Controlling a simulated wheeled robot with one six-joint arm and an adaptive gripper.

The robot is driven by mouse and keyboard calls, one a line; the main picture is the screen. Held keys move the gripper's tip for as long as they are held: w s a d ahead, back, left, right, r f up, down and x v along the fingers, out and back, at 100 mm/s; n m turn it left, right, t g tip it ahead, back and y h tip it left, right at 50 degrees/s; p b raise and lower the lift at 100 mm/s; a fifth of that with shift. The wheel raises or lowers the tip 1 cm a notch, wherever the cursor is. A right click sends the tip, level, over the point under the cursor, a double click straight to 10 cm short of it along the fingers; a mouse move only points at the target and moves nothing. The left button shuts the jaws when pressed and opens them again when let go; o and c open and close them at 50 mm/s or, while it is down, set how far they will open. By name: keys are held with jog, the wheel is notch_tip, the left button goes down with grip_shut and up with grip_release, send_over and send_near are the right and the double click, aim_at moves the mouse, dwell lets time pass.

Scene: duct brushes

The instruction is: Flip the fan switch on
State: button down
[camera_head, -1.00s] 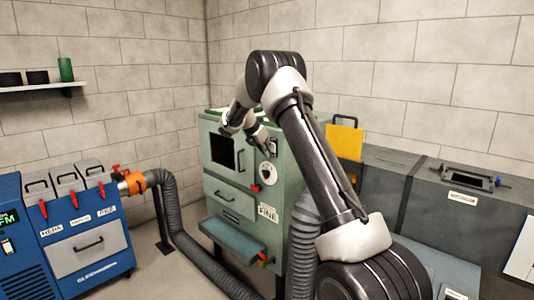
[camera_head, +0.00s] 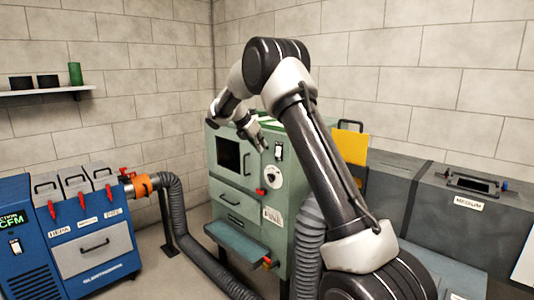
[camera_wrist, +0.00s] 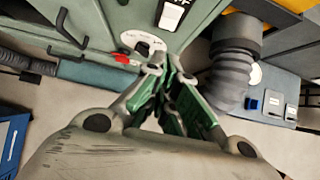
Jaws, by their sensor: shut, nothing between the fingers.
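A white rocker switch on a black plate (camera_head: 278,152) is on the front of the green cabinet (camera_head: 285,225), above a round white dial (camera_head: 271,177). In the wrist view the switch plate (camera_wrist: 172,14) is at the top, beyond the fingertips. Another white switch (camera_head: 15,246) is on the blue unit at the left; no label I can read says which is the fan switch. My gripper (camera_head: 261,146) is shut and empty, just left of the cabinet switch in the head view. In the wrist view its green-padded fingertips (camera_wrist: 167,68) point toward the dial and cabinet front.
A red knob (camera_head: 261,191) is beside the dial, and a door handle (camera_head: 243,162) is left of it. A grey corrugated hose (camera_head: 308,240) rises at the cabinet's right side. A blue-green shelf (camera_head: 236,238) juts out below. Dark grey boxes (camera_head: 450,215) stand at the right.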

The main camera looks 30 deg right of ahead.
jog(key=v, duration=0.4)
jog(key=shift+a+r, duration=0.2)
